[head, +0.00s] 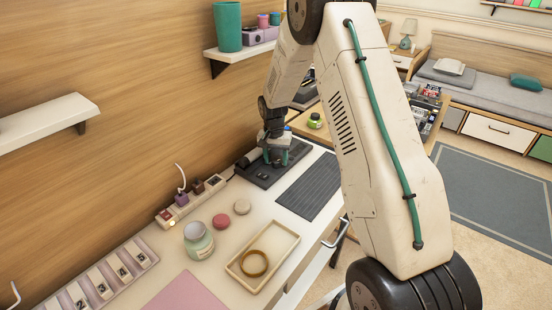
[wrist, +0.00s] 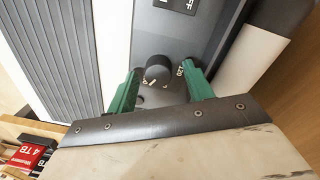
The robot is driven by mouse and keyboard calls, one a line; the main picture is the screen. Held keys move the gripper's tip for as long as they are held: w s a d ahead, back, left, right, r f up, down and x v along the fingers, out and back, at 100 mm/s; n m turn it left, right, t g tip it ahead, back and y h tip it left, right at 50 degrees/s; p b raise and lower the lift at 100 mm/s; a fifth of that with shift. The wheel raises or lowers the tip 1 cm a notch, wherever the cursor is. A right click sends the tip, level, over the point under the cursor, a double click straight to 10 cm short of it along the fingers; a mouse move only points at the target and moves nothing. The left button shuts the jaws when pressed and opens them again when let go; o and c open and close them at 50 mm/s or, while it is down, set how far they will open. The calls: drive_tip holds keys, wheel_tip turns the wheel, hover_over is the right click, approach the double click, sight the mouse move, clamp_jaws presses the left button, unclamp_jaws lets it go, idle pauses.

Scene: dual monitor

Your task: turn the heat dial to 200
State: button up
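The heat dial appears to be the round dark knob (wrist: 158,68) on a dark grey panel (wrist: 150,35) in the wrist view. Small pale marks show on and beside it, too small to read with certainty. My gripper (wrist: 160,75) is open, with one green finger on each side of the knob and a gap on both sides. In the head view my gripper (head: 276,157) points down over the dark device (head: 262,178) on the desk. The dial is hidden there. A white label ending in "FF" (wrist: 185,4) is cut off at the top of the wrist view.
A dark ribbed pad (head: 312,187) lies right of the device. A power strip (head: 197,201) with plugs, a jar (head: 198,242), two small round objects and a tray (head: 262,280) with a ring stand nearer. A shelf (head: 245,54) is above the desk.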

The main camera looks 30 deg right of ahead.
sight(275, 160)
wheel_tip(275, 160, up, 8)
drive_tip(key=shift+w+a+f, duration=0.1)
drive_tip(key=shift+w+a, duration=0.05)
idle(0.4)
idle(0.3)
drive_tip(key=s+a+r+n, duration=0.2)
drive_tip(key=s+a+r, duration=0.2)
drive_tip(key=s, duration=0.9)
drive_tip(key=s+a+r+n+t, duration=0.1)
drive_tip(key=s+a+r+n, duration=0.2)
drive_tip(key=s+r, duration=0.8)
drive_tip(key=s+a+r+n, duration=0.3)
drive_tip(key=s+a+r, duration=0.3)
drive_tip(key=s, duration=1.1)
drive_tip(key=shift+r+t, duration=0.4)
drive_tip(key=shift+r, duration=0.25)
